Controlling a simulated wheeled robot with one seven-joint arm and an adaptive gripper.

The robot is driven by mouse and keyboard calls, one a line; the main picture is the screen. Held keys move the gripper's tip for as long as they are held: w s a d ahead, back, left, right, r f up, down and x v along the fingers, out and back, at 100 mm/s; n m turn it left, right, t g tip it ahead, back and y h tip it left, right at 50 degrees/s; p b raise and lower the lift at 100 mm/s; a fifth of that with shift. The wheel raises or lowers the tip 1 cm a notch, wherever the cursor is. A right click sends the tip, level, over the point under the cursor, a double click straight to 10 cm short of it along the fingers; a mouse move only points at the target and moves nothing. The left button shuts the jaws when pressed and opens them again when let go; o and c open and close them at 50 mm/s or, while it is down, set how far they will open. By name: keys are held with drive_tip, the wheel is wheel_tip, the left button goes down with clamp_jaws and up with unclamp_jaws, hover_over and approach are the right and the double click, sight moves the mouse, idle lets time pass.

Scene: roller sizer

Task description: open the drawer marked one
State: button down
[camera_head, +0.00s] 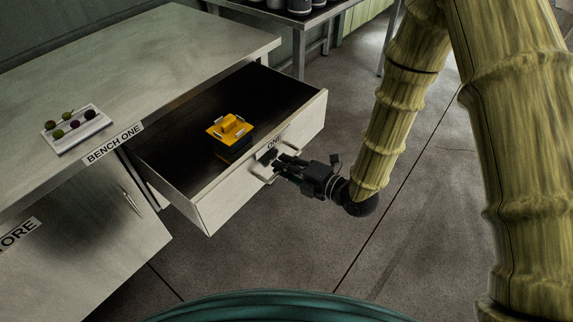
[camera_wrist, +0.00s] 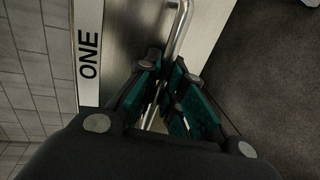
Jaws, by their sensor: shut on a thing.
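The drawer (camera_head: 232,190) marked ONE stands pulled out from the bench in the head view. Its label (camera_head: 271,146) is on the front, and the label also shows in the wrist view (camera_wrist: 89,55). The drawer has a bar handle (camera_head: 262,178), seen in the wrist view as a pale metal bar (camera_wrist: 181,28). My gripper (camera_head: 281,167) is at the drawer front, its fingers shut around the handle. In the wrist view the green-padded fingers (camera_wrist: 167,90) close on the bar and partly hide it.
A yellow and dark object (camera_head: 229,127) sits inside the drawer. A white tray (camera_head: 92,128) with small round fruits lies on the bench top (camera_head: 150,60), by the BENCH ONE sign (camera_head: 113,145). A cupboard door (camera_head: 95,235) is below. Floor (camera_head: 300,250) in front of the drawer is clear.

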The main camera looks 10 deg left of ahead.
drive_tip(key=c, duration=1.5)
unclamp_jaws()
drive_tip(key=shift+s, duration=0.1)
drive_tip(key=shift+c, duration=0.2)
drive_tip(key=v, duration=1.2)
